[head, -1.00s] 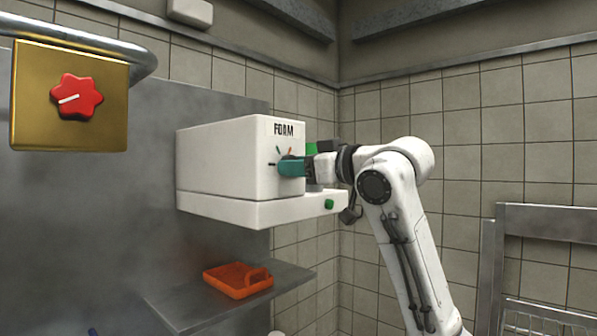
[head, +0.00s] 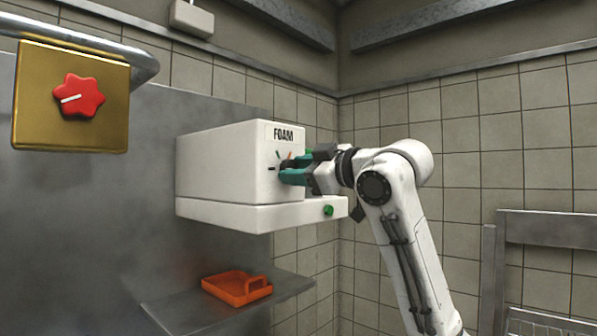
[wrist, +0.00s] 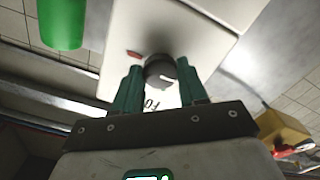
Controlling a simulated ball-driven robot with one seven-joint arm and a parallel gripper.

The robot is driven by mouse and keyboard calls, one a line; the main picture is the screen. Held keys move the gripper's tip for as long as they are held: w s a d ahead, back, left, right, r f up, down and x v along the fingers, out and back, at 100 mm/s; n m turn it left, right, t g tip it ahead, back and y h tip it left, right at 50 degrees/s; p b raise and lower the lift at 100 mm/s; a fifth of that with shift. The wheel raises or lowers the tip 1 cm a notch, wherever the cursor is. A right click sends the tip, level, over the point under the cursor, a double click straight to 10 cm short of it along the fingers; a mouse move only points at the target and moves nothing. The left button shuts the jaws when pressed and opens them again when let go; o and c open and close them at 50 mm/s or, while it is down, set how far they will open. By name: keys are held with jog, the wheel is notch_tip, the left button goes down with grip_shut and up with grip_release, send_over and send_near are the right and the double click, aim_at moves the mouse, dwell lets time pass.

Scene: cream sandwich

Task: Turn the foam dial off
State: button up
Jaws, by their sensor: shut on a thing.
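The foam dial is a dark round knob with a white pointer line, on the front of the white box lettered FOAM (head: 222,165). In the wrist view the dial (wrist: 158,70) sits between my two teal fingertips, and the lettering appears upside down. The white line slants down to the right there. My gripper (head: 290,170) is shut on the dial, one finger on each side; it also shows in the wrist view (wrist: 157,78). In the head view the fingers hide most of the dial. Dark and orange tick marks show around it.
A white ledge with a green button (head: 328,210) juts out under the box. An orange tray (head: 237,288) lies on a metal shelf below. A brass plate with a red star-shaped knob (head: 78,96) is at upper left. A green rounded thing (wrist: 62,22) is near my gripper.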

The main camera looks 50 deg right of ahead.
jog(key=o, duration=1.1)
jog(key=shift+c, duration=0.2)
jog(key=shift+s, duration=0.1)
jog(key=s+b, duration=0.3)
jog(key=s, duration=0.7)
jog(key=shift+s+d, duration=0.15)
jog(key=shift+s, duration=0.15)
